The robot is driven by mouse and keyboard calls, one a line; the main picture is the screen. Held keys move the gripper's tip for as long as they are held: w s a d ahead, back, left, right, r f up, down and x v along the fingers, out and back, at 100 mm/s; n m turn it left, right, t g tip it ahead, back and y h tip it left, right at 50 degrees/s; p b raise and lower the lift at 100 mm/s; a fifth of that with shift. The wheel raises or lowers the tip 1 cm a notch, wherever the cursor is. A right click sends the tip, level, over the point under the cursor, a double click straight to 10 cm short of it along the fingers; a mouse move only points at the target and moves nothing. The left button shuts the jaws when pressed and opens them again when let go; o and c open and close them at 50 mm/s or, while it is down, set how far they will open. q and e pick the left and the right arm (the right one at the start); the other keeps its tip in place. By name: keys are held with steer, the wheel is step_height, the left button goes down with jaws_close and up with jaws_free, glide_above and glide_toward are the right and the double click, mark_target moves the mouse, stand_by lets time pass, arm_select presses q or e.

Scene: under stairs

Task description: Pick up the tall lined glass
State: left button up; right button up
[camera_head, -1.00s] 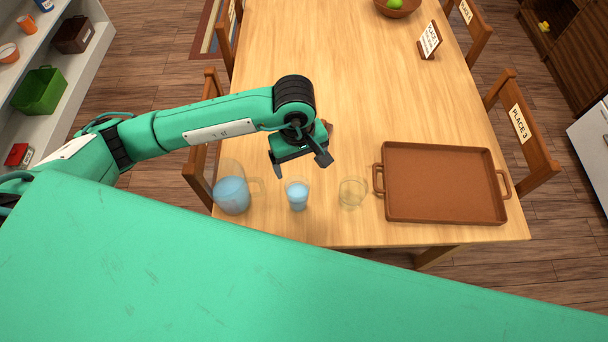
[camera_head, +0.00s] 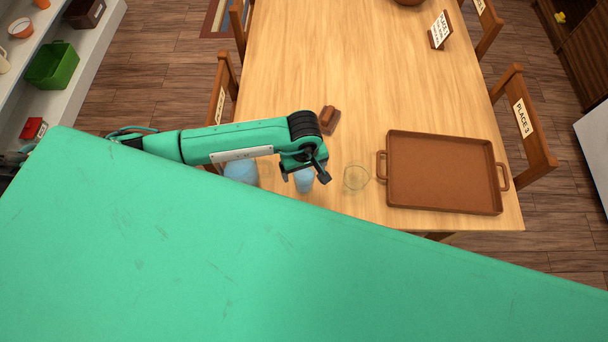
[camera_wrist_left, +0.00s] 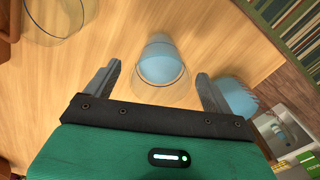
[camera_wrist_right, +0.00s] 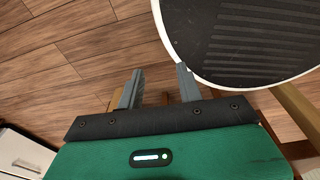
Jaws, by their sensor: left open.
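A clear glass with blue content (camera_head: 304,183) stands upright near the table's front edge; it also shows in the left wrist view (camera_wrist_left: 160,62). In the left wrist view the fingers (camera_wrist_left: 158,74) are open, one on each side of the glass, with gaps between. An empty clear glass (camera_head: 356,178) stands to its right. My right gripper (camera_wrist_right: 160,72) is open and empty, with floor behind it.
A brown tray (camera_head: 442,208) lies to the right. A small brown object (camera_head: 329,119) lies behind the gripper. The table's middle (camera_head: 380,80) is clear.

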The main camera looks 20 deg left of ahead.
arm_select(q)
steer(key=shift+f, duration=1.15)
steer(key=c, duration=1.3)
arm_select(e)
steer(key=shift+s+r, duration=0.45)
steer(key=shift+s, duration=0.15)
arm_select(q)
steer(key=shift+r, duration=0.25)
steer(key=shift+c, duration=0.2)
arm_select(e)
steer(key=shift+f, duration=0.1)
